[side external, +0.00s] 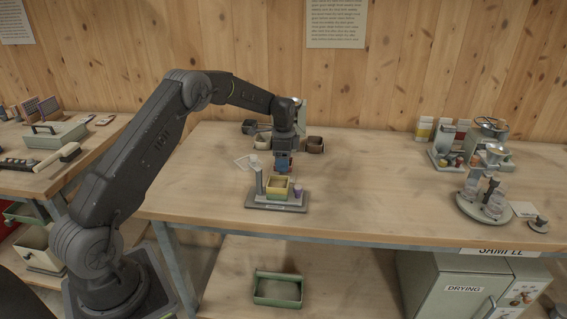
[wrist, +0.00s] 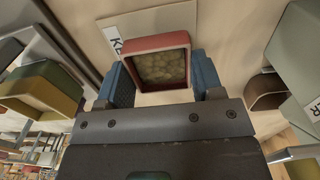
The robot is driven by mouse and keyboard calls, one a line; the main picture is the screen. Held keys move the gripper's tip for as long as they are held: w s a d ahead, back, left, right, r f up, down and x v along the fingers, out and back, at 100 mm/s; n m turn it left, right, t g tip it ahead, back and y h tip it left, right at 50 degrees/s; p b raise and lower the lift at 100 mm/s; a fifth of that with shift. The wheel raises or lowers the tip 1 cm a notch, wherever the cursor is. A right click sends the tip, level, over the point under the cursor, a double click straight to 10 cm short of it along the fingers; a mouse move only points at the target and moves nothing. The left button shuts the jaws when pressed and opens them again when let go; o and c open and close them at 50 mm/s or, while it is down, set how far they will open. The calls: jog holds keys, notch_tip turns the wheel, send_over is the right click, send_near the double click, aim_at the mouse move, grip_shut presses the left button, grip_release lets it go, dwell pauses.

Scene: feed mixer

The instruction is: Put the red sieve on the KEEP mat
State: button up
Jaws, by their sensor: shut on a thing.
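The red sieve (wrist: 157,42) is a square red frame with a tan mesh; the wrist view shows it between the two blue fingers of my gripper (wrist: 163,82). My gripper (side external: 283,168) is shut on the sieve and sits over the bench. In the side view the sieve is mostly hidden by the fingers. The KEEP mat (wrist: 118,30) is a pale sheet with partly visible black letters, beyond the sieve in the wrist view and partly covered by it. The gap between sieve and mat cannot be judged.
A grey stand (side external: 262,205) with a yellow-green sieve (side external: 278,187), a post and a small purple part is close to my gripper. A dark brown bin (side external: 315,146) and a pale bin (side external: 262,142) stand behind. The bench (side external: 375,195) is clear to the right, before the mixer equipment (side external: 490,190).

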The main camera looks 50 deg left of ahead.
jog(key=shift+f, duration=0.55)
jog(key=shift+f, duration=0.1)
jog(key=o, duration=0.9)
